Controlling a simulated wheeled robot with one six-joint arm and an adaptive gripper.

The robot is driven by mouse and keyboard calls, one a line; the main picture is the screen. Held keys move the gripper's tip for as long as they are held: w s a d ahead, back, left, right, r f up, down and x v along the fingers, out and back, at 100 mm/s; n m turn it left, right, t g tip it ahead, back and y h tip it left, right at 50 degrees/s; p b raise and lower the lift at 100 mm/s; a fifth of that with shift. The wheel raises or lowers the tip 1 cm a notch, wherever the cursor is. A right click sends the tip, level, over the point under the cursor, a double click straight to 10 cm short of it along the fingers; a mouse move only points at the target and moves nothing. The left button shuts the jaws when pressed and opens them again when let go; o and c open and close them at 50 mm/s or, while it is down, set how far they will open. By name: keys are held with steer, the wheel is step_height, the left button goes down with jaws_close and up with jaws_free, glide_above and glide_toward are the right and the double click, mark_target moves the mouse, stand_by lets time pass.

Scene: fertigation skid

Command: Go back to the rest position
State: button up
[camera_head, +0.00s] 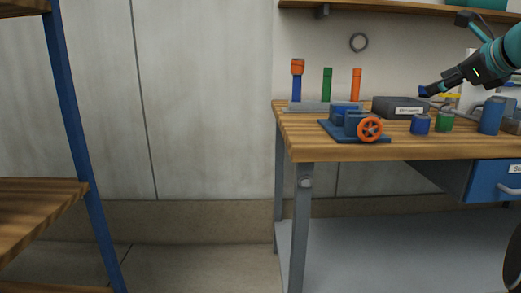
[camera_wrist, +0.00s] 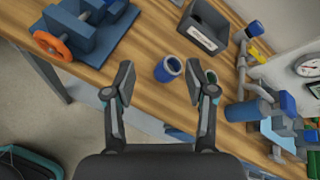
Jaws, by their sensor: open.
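My gripper (camera_wrist: 160,85) is open and empty in the wrist view, its two dark fingers spread above the workbench's front edge. A blue cup-like container (camera_wrist: 168,68) shows between and beyond the fingertips, apart from them. A green container (camera_wrist: 211,76) is partly hidden by the right finger. In the head view my arm reaches in from the right, and the gripper (camera_head: 426,92) hangs above the bench, near the dark labelled box (camera_head: 400,107). The blue container (camera_head: 420,125) and green container (camera_head: 444,122) stand on the bench below it.
The wooden workbench (camera_head: 320,149) carries a blue vise-like device with an orange handwheel (camera_head: 369,129), several upright coloured-handled tools and a blue jug (camera_head: 491,115). Piping and a gauge (camera_wrist: 307,65) stand right in the wrist view. A shelf rack (camera_head: 75,130) is at left; floor between is clear.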

steer(key=s+a+f+n+g+h, duration=0.1)
steer(key=s+a+f+n+g, duration=0.15)
steer(key=f+n, duration=0.5)
steer(key=s+a+f+n+g+h, duration=0.15)
steer(key=s+f+n, duration=0.25)
steer(key=f, duration=0.7)
steer(key=s+a+f+n+g+p, duration=0.1)
steer(key=s+a+f+n+p, duration=0.1)
steer(key=s+a+f+n, duration=0.5)
steer(key=s+a+f+n+g+p, duration=0.1)
steer(key=s+a+f+n+g, duration=0.1)
steer(key=s+a+f+n, duration=0.6)
steer(key=shift+s+a+f+n+p, duration=0.25)
steer(key=shift+s+a+n+p, duration=0.2)
steer(key=shift+s+a, duration=2.3)
steer(key=shift+s+d, duration=0.3)
steer(key=shift+d, duration=0.05)
